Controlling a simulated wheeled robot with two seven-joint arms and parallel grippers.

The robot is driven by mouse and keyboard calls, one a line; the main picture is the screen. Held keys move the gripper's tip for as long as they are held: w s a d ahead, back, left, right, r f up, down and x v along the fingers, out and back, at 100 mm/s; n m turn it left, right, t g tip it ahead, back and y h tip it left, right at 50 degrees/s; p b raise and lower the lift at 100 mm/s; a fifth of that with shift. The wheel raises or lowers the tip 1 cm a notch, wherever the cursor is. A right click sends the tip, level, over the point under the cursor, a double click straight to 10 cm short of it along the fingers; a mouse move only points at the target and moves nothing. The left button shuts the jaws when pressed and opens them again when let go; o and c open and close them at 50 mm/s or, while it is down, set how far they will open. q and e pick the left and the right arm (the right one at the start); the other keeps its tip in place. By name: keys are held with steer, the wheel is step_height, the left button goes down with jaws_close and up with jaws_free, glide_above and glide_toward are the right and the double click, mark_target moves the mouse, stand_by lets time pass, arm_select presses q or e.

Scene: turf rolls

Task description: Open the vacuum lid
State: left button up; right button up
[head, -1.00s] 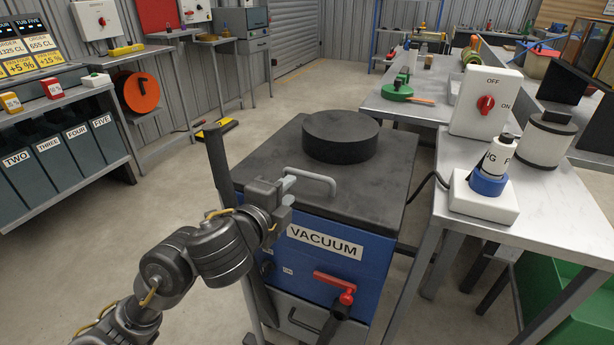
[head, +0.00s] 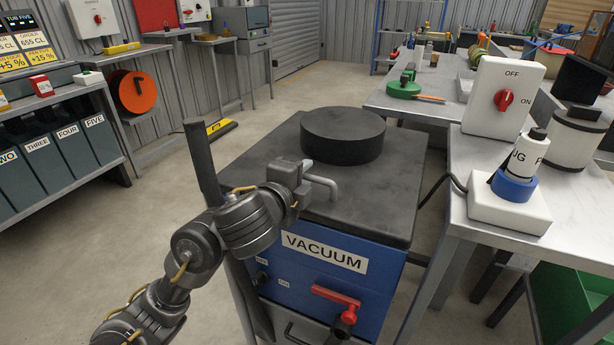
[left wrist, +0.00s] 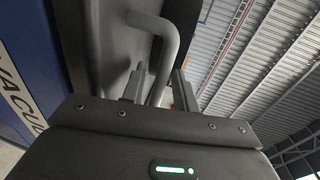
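The vacuum lid (head: 385,195) is a dark slab lying flat and closed on the blue vacuum box (head: 370,292). A thick black disc (head: 342,135) sits on it. A grey bar handle (head: 328,184) stands at the lid's front left; it also shows in the left wrist view (left wrist: 163,38). My left gripper (head: 300,178) is at the handle's left end. In the left wrist view its two fingers (left wrist: 160,92) stand apart, one on each side of the handle bar, with a slight gap visible. My right gripper is not in view.
A red lever (head: 335,296) is on the box front. A dark upright post (head: 203,162) stands left of the lid, close to my arm. A metal table (head: 575,215) with a switch box (head: 503,97) and a plug stand (head: 510,208) is at the right.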

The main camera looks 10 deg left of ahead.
arm_select(q)
steer(key=shift+w+d, duration=0.1)
steer(key=shift+d, duration=0.1)
jaws_close()
stand_by(0.3)
